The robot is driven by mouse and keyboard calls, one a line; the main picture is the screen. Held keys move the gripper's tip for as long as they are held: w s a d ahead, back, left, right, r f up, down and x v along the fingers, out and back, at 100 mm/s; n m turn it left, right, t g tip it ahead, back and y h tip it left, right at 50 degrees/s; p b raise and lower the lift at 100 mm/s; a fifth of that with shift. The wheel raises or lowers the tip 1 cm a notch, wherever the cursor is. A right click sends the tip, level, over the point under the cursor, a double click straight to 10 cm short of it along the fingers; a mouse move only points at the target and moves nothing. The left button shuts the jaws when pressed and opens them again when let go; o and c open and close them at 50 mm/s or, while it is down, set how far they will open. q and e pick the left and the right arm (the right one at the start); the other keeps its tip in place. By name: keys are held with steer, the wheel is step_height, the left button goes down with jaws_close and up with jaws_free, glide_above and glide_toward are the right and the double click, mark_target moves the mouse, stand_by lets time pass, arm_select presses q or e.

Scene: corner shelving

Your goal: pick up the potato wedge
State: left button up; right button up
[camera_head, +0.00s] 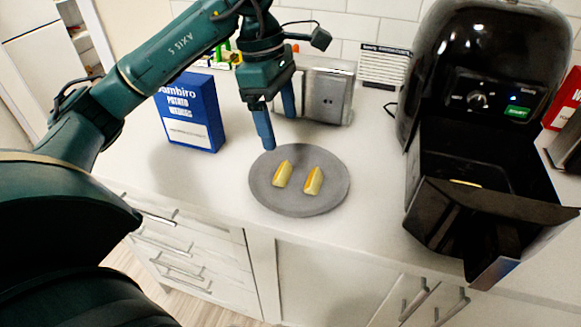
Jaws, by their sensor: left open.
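Two yellow potato wedges lie side by side on a round grey plate (268,198). One is the left wedge (283,174) and the other is the right wedge (314,181). Another yellow piece, perhaps a wedge (466,184), shows in the open drawer of the black air fryer. My left gripper (279,130) is open and empty, pointing down above the back left edge of the plate. Its blue fingers are apart and touch no wedge. My right gripper is not in view.
A blue potato wedges box (190,112) stands left of the plate. A silver appliance (325,92) stands behind it. The black air fryer (487,85), with its drawer (480,222) pulled out, stands at the right. The counter (376,150) is clear between plate and fryer.

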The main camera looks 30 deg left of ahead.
arm_select(q)
steer(key=a, duration=0.2)
steer(key=y, duration=0.1)
glide_above(282, 168)
steer(key=a, duration=0.1)
steer(key=f, duration=0.5)
steer(key=shift+s+f, duration=0.35)
steer(key=shift+f, duration=0.05)
steer(key=shift+w+d+f+p, duration=0.1)
steer(key=shift+d+f, duration=0.05)
steer(key=shift+f, duration=0.9)
steer(key=shift+w+d+f+p, duration=0.1)
steer(key=shift+d+f+p, duration=0.05)
steer(key=shift+f, duration=0.85)
steer(key=shift+w+d+f+p, duration=0.1)
steer(key=shift+d+f, duration=0.05)
steer(key=shift+f, duration=0.9)
steer(key=c, duration=1.1)
